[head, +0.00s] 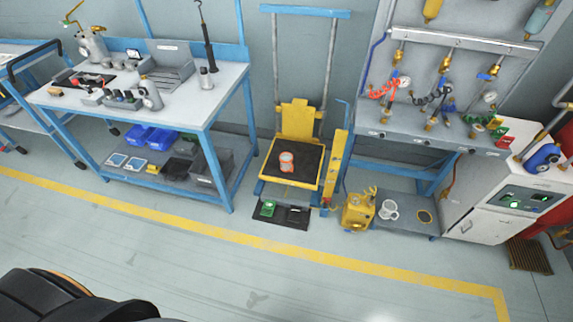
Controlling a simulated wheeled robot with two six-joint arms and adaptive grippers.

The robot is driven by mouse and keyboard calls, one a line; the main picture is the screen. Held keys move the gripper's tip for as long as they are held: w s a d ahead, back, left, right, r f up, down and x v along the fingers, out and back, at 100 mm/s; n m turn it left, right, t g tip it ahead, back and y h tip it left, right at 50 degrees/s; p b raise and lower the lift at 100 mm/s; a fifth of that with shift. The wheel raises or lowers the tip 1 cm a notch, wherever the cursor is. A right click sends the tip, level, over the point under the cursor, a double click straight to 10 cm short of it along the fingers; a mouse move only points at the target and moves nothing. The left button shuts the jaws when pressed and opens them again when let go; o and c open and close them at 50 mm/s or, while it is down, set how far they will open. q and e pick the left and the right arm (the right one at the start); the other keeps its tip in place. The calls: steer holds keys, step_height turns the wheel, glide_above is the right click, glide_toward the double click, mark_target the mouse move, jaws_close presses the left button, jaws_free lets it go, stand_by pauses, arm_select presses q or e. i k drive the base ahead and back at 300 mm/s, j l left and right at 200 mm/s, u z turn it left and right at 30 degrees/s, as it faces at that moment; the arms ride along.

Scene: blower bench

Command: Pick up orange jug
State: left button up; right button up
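A small orange object with a pale band (286,161), which looks like the orange jug, stands on the dark top of a yellow lift platform (270,179) in the middle of the head view. It is too small to make out a handle. Nothing touches it from above or the sides. Neither of my grippers can be seen; a dark part at the bottom left looks like my own body.
A blue-framed workbench (222,92) with tools stands left of the lift. A grey gas panel bench (400,138) stands right, with a yellow canister (358,211) and white jug (388,209) below. A white cabinet (478,220) is far right. Floor in front is clear.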

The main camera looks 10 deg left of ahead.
mark_target(285, 159)
steer(key=u, duration=1.25)
steer(key=i+j+z, duration=0.3)
steer(key=i+j, duration=0.2)
steer(key=i+j+z, duration=0.3)
steer(key=i+j, duration=0.2)
steer(key=j, duration=0.1)
